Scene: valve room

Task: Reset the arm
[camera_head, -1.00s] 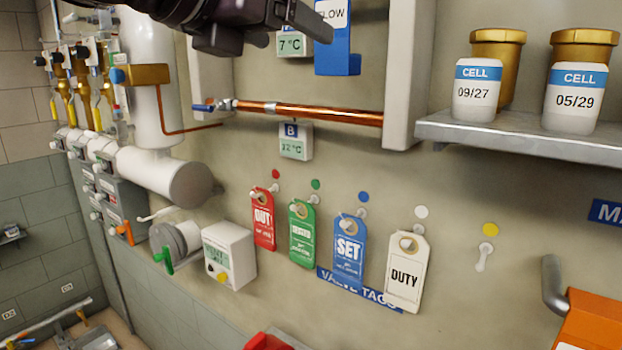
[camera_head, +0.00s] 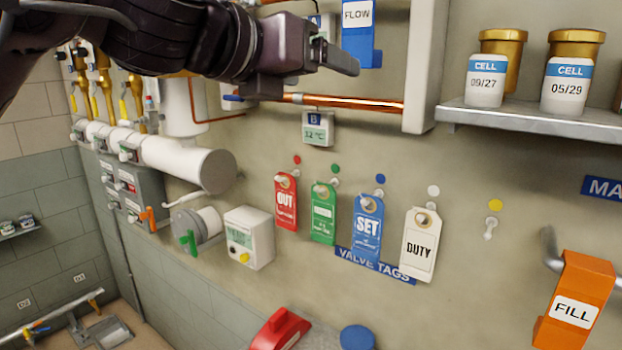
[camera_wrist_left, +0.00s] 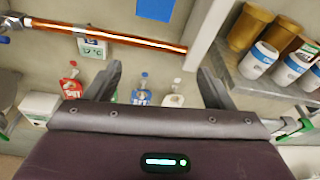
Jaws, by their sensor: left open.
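My left gripper (camera_head: 340,60) comes in from the upper left of the head view, in front of the wall and the copper pipe (camera_head: 345,102). In the left wrist view its two fingers (camera_wrist_left: 160,85) stand wide apart with nothing between them but the wall and tags behind. The red OUT tag (camera_head: 286,205), a green tag (camera_head: 323,215), the blue SET tag (camera_head: 367,230) and the white DUTY tag (camera_head: 420,248) hang on wall hooks below the gripper, apart from it. My right gripper does not show.
A shelf (camera_head: 540,122) with jars (camera_head: 566,85) juts out at the upper right. An orange FILL handle (camera_head: 575,300) sticks out at the lower right. White pipework (camera_head: 190,163) and a boxed gauge (camera_head: 250,238) stand at the left. A bare hook (camera_head: 490,230) is under the yellow dot.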

